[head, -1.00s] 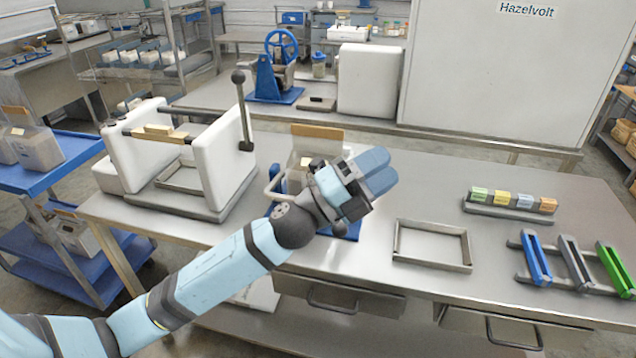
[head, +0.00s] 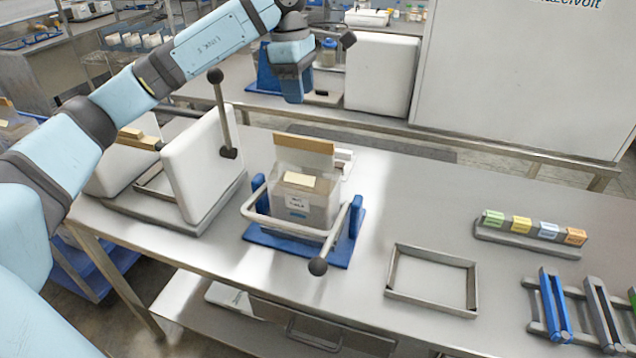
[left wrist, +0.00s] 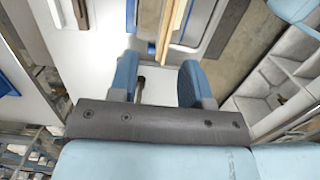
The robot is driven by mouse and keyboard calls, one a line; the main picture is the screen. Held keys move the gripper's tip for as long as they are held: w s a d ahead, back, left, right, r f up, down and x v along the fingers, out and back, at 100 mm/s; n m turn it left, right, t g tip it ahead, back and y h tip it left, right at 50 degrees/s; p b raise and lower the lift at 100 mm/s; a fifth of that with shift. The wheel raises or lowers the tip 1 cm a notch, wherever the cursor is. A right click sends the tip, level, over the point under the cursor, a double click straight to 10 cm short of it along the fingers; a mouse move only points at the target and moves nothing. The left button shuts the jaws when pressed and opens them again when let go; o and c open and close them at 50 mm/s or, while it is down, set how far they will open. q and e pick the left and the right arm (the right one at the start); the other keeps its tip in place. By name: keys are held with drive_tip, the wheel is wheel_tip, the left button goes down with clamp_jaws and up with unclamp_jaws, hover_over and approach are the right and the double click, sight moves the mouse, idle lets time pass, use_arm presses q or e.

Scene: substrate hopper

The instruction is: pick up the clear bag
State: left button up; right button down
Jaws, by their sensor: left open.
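The clear bag (head: 318,192) stands upright in a blue stand (head: 336,247) on the steel table, in the middle of the head view. It has a tan header strip (head: 304,143) along its top and a small label on its front. A pale bar of the stand runs across the bag's front. My left gripper (head: 293,97) is open and points down, above the header strip in the picture and apart from the bag. In the left wrist view its two blue fingers (left wrist: 157,84) are spread, with a tan strip (left wrist: 170,25) beyond them, probably the header. My right gripper is not in view.
A white press-like machine (head: 205,165) with a black-knobbed lever stands left of the bag. To the right lie an empty metal frame (head: 433,307), a rack of coloured blocks (head: 530,232) and coloured bars (head: 555,305). The table between has free room.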

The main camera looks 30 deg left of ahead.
sight(303, 142)
use_arm(q)
drive_tip(key=shift+s+d+f, duration=0.1)
drive_tip(key=shift+s+f, duration=0.2)
drive_tip(key=shift+f, duration=0.3)
drive_tip(key=shift+s+d+f, duration=0.1)
drive_tip(key=shift+s+f, duration=0.2)
drive_tip(key=shift+f, duration=0.3)
drive_tip(key=f, duration=0.4)
drive_tip(key=shift+w+d+f, duration=0.2)
drive_tip(key=shift+f, duration=0.15)
drive_tip(key=shift+d+f, duration=0.1)
drive_tip(key=shift+f, duration=0.55)
wheel_tip(303, 142, down, 5)
drive_tip(key=shift+d+r+p, duration=0.1)
drive_tip(key=shift+d+p, duration=0.05)
drive_tip(key=shift+p, duration=0.35)
drive_tip(key=shift+c, duration=0.2)
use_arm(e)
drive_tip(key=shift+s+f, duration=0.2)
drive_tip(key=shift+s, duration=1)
use_arm(q)
clamp_jaws()
drive_tip(key=shift+r, duration=0.15)
